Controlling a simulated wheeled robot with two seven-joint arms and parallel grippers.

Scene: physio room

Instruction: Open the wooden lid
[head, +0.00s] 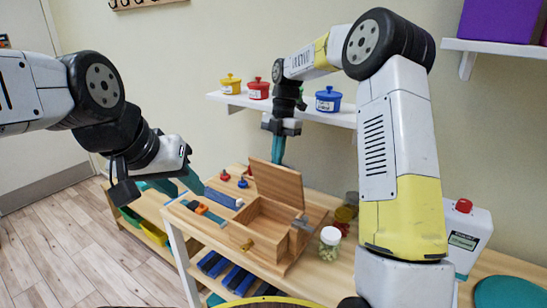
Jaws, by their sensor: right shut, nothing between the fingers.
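The wooden lid (277,184) stands raised at a steep angle at the back of a wooden box (262,224). The box is open in front of it, and inner compartments show. My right gripper (279,158) points down just behind the lid's top edge, shut and empty. Its tips are partly hidden by the lid, so I cannot tell whether they touch it. My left gripper (182,187) is at the table's left end, away from the box, with its teal fingers apart and nothing visible between them.
A jar with a white lid (330,243) stands right of the box. A blue block (223,198) and small red and blue pieces lie left of it. A wall shelf (303,110) with lidded pots is behind. A white device (466,233) stands at the right.

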